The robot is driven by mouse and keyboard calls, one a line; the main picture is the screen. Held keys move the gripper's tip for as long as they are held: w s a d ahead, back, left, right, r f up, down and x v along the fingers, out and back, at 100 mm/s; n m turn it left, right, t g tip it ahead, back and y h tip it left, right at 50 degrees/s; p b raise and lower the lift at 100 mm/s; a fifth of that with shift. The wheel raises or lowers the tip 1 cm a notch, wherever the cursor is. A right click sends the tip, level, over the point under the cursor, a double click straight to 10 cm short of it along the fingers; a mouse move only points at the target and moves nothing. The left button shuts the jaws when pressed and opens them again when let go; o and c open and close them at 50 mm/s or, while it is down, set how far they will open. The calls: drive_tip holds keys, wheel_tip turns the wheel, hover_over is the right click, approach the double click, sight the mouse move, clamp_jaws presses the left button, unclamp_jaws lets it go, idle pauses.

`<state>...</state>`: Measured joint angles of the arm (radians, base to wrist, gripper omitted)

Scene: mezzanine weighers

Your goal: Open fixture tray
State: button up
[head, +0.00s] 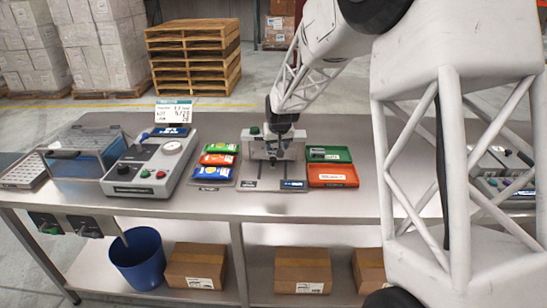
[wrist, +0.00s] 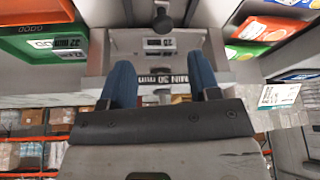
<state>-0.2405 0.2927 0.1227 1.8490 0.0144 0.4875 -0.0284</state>
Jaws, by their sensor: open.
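The grey fixture (head: 292,148) stands at the middle of the steel table, with a green button on top and a flat plate with small labels in front. Its grey housing also shows in the wrist view (wrist: 186,38), with a dark round knob (wrist: 163,20) and a strip of lettering. My gripper (head: 273,156) reaches down onto the fixture and hides part of it. In the wrist view, the two blue fingers of my gripper (wrist: 160,70) are spread apart with the lettering visible between them. Nothing is held. I cannot tell which part is the tray or whether the fingers touch the fixture.
A weigher with a dial (head: 150,165) and a clear-lidded box (head: 85,152) are further left. The front table edge is mostly clear.

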sight(273, 158)
drive_tip(key=shift+w+a+f, duration=0.3)
drive_tip(key=shift+w+f, duration=0.05)
drive_tip(key=shift+f, duration=0.15)
drive_tip(key=shift+x, duration=3.7)
drive_tip(key=shift+w, duration=0.15)
clamp_jaws()
